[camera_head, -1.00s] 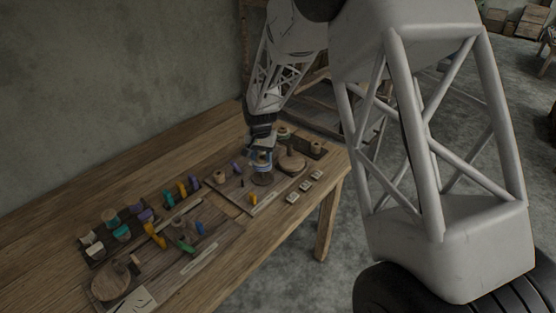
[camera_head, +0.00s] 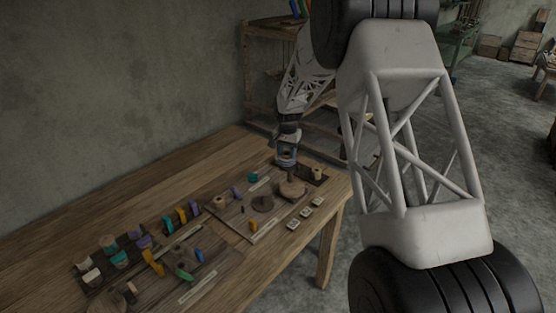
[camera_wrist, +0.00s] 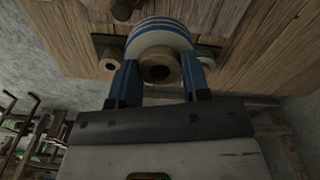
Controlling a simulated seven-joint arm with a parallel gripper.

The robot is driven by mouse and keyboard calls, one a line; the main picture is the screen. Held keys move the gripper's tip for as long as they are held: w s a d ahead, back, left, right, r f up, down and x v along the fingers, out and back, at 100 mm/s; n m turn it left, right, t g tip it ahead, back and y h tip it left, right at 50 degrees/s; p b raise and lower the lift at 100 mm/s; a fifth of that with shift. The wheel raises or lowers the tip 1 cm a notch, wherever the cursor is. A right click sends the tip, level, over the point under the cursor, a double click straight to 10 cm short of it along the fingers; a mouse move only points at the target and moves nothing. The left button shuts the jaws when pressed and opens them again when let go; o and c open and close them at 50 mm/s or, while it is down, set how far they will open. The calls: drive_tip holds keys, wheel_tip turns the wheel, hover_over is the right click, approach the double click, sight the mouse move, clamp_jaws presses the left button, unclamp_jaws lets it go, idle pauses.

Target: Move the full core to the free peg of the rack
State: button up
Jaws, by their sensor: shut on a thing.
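My gripper (camera_head: 288,148) is shut on the full core (camera_head: 286,161), a spool wound in blue and white. In the wrist view the full core (camera_wrist: 160,36) sits between the two blue fingers of my gripper (camera_wrist: 160,72), its wooden end facing the camera. In the head view it shows above and behind the round wooden disc, in front of part of the dark rack (camera_head: 325,180). A bare-looking wooden core (camera_head: 317,173) stands on the rack; it seems to be the one at left in the wrist view (camera_wrist: 110,61). The free peg is hidden or too small to make out.
The round wooden disc (camera_head: 293,189) and a dark round base (camera_head: 262,204) lie on the near board. Small pale tiles (camera_head: 305,213) lie near the table's front edge. Several coloured pieces stand on boards to the left. The back of the wooden table (camera_head: 170,180) is clear.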

drive_tip(key=m, duration=0.1)
approach(299, 165)
drive_tip(key=shift+w, duration=0.25)
drive_tip(key=shift+f, duration=0.1)
drive_tip(key=shift+f, duration=2.8)
drive_tip(key=shift+f, duration=0.7)
drive_tip(key=o, duration=1.2)
drive_tip(key=shift+o, duration=0.2)
drive_tip(key=shift+r, duration=0.15)
drive_tip(key=shift+r, duration=3.35)
